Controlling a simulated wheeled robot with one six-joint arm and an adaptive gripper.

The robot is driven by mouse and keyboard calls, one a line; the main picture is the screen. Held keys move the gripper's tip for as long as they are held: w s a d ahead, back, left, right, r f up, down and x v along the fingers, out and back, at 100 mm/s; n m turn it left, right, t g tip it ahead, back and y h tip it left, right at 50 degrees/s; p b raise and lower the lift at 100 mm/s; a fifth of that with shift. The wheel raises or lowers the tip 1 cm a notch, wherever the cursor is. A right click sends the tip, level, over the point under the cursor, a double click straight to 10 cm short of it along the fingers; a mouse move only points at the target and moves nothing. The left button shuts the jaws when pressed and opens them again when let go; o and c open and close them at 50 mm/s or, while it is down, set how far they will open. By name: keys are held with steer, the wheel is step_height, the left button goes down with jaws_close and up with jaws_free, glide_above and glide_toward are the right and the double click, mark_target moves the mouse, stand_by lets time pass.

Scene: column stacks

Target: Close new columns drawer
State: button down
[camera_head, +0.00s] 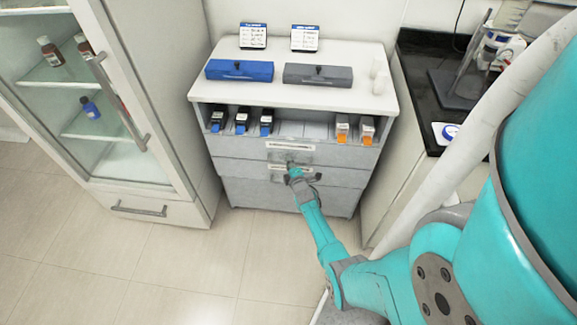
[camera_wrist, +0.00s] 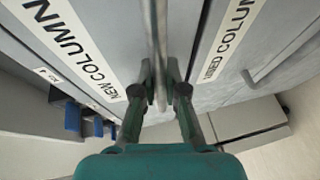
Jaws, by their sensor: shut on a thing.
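The new columns drawer (camera_head: 235,147) is the upper grey drawer of the white cabinet, with a pale label on its front. In the wrist view its front (camera_wrist: 30,70) carries the "NEW COLUMN" label (camera_wrist: 70,45). My gripper (camera_head: 291,170) is at the front of the drawers. In the wrist view my gripper (camera_wrist: 165,85) has its fingers on either side of a thin metal handle (camera_wrist: 160,50) and is shut on it. The drawer front looks close to flush with the cabinet; whether a small gap remains is unclear.
The used columns drawer (camera_head: 245,168) is just below. Several blue-ended and orange-ended columns sit in the open shelf above. A blue case (camera_head: 240,70) and a grey case (camera_head: 318,75) lie on top. A glass-door cabinet (camera_head: 120,90) stands left; a black bench (camera_head: 440,100) is right.

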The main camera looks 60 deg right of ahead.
steer(key=shift+d, duration=0.1)
steer(key=c, duration=1.2)
jaws_free()
steer(key=shift+d, duration=0.1)
steer(key=v, duration=1.2)
steer(key=shift+w+a, duration=0.1)
steer(key=shift+a, duration=0.1)
steer(key=s+a+r+m+t+y, duration=0.1)
steer(key=s+a+r+y, duration=0.15)
steer(key=a, duration=0.65)
steer(key=s+a+r+m+t+y, duration=0.15)
steer(key=s+a, duration=0.25)
steer(key=a, duration=0.6)
steer(key=s+a+r+m+y, duration=0.1)
steer(key=s+a+r, duration=0.25)
steer(key=a, duration=0.55)
steer(key=s+a+r+m+y, duration=0.2)
steer(key=s+a+r, duration=0.4)
steer(key=r, duration=0.4)
steer(key=s+a+r+m+y, duration=0.2)
steer(key=s+a+r+y, duration=0.2)
steer(key=r, duration=0.7)
steer(key=s+a+t, duration=0.1)
steer(key=s+a, duration=0.1)
steer(key=s, duration=0.2)
steer(key=shift+s+m, duration=0.35)
